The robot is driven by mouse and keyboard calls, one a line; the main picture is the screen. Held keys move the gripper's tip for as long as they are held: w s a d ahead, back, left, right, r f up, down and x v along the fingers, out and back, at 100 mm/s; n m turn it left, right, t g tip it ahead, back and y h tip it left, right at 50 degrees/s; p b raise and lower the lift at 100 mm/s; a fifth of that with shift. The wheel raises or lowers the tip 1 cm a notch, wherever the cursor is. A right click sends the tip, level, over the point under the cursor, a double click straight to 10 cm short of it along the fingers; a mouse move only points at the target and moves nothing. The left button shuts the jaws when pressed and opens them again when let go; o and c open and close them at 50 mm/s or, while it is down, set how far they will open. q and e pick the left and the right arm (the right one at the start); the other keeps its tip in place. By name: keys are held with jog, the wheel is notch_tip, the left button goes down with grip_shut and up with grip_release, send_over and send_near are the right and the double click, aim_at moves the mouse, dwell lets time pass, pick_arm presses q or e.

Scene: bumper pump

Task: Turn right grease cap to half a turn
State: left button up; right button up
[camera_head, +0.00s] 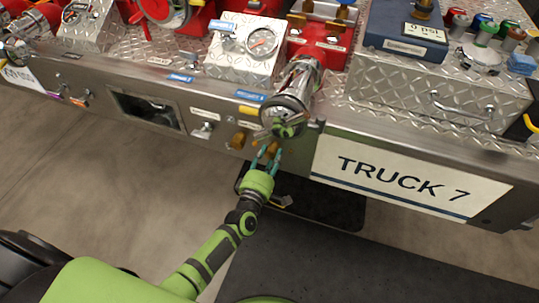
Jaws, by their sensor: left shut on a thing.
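Two brown-orange grease caps stick out of the bumper front below the silver pipe outlet. The left grease cap (238,139) stands free. The right grease cap (272,146) is partly hidden by my fingers. My left gripper (267,157) comes up from below, with its teal fingers on either side of the right cap, shut on it. The cap's turn angle cannot be told at this size. My right gripper is not in view.
The silver outlet with a green-and-dark end (286,122) hangs just above my left gripper. The steel bumper (190,105) runs across, with a white TRUCK 7 sign (405,182) to the right. A dark step (320,200) lies below; open floor (90,180) is to the left.

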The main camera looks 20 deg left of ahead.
pick_arm(q)
jog(key=shift+w+d+r+m, duration=0.15)
jog(key=shift+d+r+m, duration=0.15)
jog(key=shift+m, duration=0.7)
jog(key=m+p, duration=0.1)
jog(key=m, duration=0.4)
jog(key=shift+f+p, duration=0.1)
jog(key=shift+p, duration=0.2)
jog(key=shift+m, duration=0.7)
jog(key=m, duration=0.3)
jog(key=shift+f+p, duration=0.15)
jog(key=shift+p, duration=0.2)
jog(key=m, duration=0.3)
jog(key=shift+f+m, duration=0.1)
jog(key=shift+m, duration=0.6)
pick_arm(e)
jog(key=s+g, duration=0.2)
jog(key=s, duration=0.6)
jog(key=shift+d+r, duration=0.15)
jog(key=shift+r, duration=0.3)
pick_arm(q)
jog(key=shift+f, duration=0.1)
jog(key=shift+s, duration=0.2)
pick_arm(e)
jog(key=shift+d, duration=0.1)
